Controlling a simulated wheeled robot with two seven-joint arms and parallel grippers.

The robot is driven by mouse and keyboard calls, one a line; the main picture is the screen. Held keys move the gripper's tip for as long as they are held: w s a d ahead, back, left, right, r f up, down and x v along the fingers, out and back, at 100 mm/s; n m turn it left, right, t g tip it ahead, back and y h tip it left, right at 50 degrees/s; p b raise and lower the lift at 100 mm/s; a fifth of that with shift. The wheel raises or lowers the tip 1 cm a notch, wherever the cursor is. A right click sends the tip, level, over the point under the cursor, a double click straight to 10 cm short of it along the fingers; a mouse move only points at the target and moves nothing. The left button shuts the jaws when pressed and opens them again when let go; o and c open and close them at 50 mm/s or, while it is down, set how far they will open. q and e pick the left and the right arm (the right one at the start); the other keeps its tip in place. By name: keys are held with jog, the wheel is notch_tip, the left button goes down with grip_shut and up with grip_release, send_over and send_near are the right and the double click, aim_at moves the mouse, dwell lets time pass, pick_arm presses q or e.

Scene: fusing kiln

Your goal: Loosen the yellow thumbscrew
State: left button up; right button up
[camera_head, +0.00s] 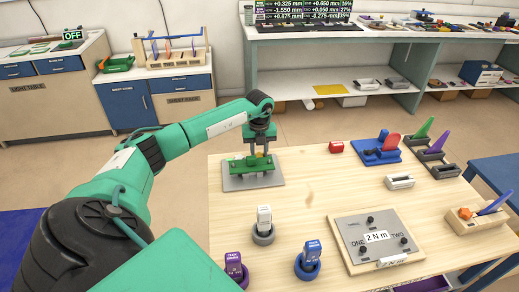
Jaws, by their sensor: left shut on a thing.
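My left arm reaches in from the left, and my left gripper (260,148) points down over the green fixture (240,163). The fixture sits on a grey plate (268,179) at the back left of the wooden table. A small bit of the yellow thumbscrew (259,155) shows at the fingertips, above the fixture. The jaws are shut on it, and they hide most of it. My right gripper is out of view.
The table's front holds white (264,222), blue (308,262) and purple (235,267) tools in round holders. A grey panel (352,228) marked 2 N m lies right of them. The table's middle is clear.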

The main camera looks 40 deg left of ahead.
pick_arm(q)
jog(key=n+p, duration=0.1)
jog(key=n, duration=0.3)
jog(key=shift+r, duration=0.1)
jog(key=shift+s+a+n+p, duration=0.1)
jog(key=shift+n+p, duration=0.5)
jog(key=shift+n, duration=1.2)
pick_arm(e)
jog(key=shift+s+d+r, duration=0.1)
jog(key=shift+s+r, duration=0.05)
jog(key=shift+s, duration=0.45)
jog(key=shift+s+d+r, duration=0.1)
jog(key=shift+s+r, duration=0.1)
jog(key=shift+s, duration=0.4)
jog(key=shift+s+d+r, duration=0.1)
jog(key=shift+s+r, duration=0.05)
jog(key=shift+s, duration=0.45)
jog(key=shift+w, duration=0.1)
pick_arm(q)
jog(key=o, duration=1)
